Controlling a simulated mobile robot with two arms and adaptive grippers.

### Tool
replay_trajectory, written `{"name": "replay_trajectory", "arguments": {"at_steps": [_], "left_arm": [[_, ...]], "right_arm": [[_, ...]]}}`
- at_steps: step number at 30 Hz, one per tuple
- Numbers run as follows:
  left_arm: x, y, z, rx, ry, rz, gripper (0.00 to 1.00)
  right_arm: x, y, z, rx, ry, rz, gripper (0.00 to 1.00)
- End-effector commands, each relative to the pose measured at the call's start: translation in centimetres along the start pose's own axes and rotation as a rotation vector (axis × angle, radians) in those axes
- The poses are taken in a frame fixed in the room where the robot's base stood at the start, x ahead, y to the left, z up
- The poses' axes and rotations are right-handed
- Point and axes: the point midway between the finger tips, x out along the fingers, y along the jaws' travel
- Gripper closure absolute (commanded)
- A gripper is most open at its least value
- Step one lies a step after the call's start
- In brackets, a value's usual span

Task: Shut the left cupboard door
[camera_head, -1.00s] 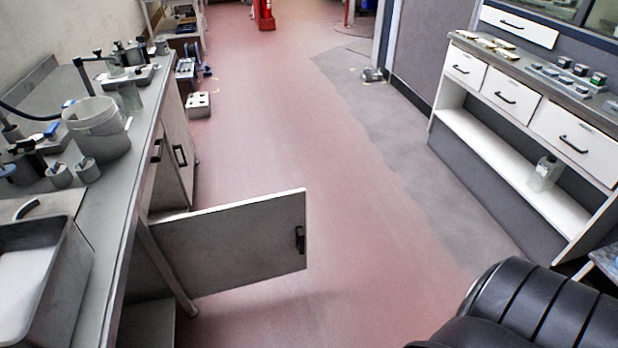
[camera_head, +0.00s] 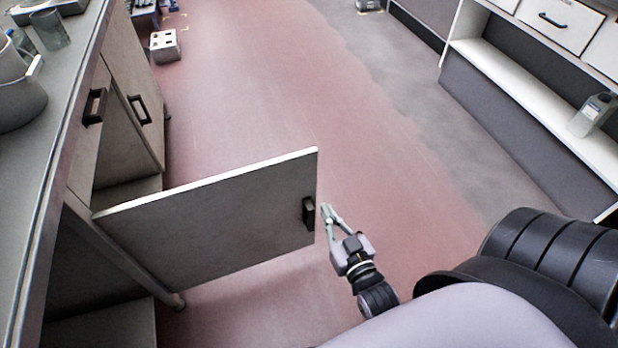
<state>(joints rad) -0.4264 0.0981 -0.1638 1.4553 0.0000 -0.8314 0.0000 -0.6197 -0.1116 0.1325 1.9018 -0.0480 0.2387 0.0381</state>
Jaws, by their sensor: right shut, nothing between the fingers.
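The cupboard door (camera_head: 215,220) on the left bench stands wide open, sticking out over the red floor. Its dark handle (camera_head: 308,213) is near the free edge, on the face towards me. My right gripper (camera_head: 326,211) is shut and empty, just to the right of the door's free edge and handle. I cannot tell whether it touches the door. The cupboard opening (camera_head: 85,270) shows behind and below the door at the left. My left gripper is not in view.
The bench top (camera_head: 60,120) runs along the left, with a closed door (camera_head: 135,90) farther along. A block with holes (camera_head: 165,46) lies on the floor beyond. A white shelf unit (camera_head: 540,105) with a bottle (camera_head: 592,114) stands at right. The floor between is clear.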

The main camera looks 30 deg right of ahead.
Motion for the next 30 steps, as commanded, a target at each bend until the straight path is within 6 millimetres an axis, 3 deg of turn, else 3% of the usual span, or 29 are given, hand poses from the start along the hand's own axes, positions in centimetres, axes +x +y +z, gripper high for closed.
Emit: {"name": "replay_trajectory", "arguments": {"at_steps": [3,7,21,30], "left_arm": [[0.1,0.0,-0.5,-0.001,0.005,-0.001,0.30],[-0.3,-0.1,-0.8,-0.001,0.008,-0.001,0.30],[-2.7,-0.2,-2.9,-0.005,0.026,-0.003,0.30],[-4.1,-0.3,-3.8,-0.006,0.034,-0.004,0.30]], "right_arm": [[0.2,0.6,-1.7,-0.004,0.054,0.014,1.00],[1.3,0.7,-2.3,-0.005,0.065,0.016,1.00],[10.8,0.8,-2.7,-0.006,0.062,0.014,1.00],[13.8,0.8,-2.9,-0.005,0.059,0.014,1.00]]}}
